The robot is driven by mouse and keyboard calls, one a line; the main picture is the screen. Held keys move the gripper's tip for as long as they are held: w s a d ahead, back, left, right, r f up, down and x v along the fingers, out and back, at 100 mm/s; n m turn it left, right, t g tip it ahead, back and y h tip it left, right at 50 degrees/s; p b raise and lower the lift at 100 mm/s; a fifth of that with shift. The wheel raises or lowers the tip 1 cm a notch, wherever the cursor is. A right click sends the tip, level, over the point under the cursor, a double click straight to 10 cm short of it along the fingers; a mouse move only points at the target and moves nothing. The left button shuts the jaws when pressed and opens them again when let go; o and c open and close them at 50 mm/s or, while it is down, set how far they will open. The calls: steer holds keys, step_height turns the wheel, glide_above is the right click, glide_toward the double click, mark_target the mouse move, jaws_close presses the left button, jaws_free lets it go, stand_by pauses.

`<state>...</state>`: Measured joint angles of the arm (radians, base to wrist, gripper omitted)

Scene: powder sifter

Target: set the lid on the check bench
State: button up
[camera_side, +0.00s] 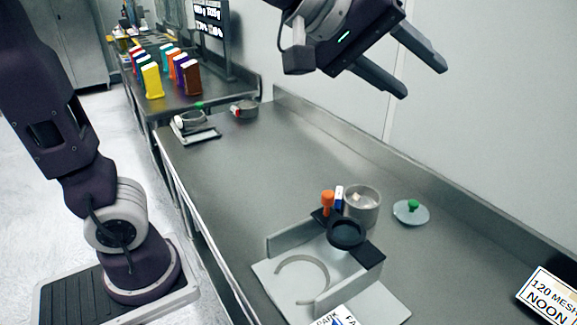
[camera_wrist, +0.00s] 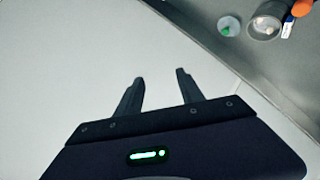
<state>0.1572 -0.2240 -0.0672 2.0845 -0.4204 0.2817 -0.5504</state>
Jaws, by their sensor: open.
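The lid (camera_side: 411,211) is a pale disc with a green knob. It lies flat on the steel bench (camera_side: 300,150), right of a metal cup (camera_side: 362,205). In the wrist view the lid (camera_wrist: 229,26) shows near the top right, beside the cup (camera_wrist: 264,26). I cannot tell from any label which surface is the check bench. My gripper (camera_side: 424,78) is open and empty, high above the bench near the back wall, well away from the lid. Its two fingers (camera_wrist: 160,82) are apart in the wrist view with nothing between them.
An orange-handled item (camera_side: 327,203) stands close by. A scale (camera_side: 195,130) sits at the bench's far end. Coloured boxes (camera_side: 153,80) stand on a farther table. The middle of the bench is clear.

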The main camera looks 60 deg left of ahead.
steer(key=s+a+f+m+g+y, duration=0.2)
steer(key=s+a+f, duration=0.3)
steer(key=s, duration=0.6)
steer(key=s+a+f+m+g+y, duration=0.2)
steer(key=s+a+f+m, duration=0.3)
steer(key=s+f, duration=0.4)
steer(key=s+a+g, duration=0.1)
steer(key=s, duration=0.1)
steer(key=shift+s+f+m, duration=0.3)
steer(key=shift+s+f, duration=0.05)
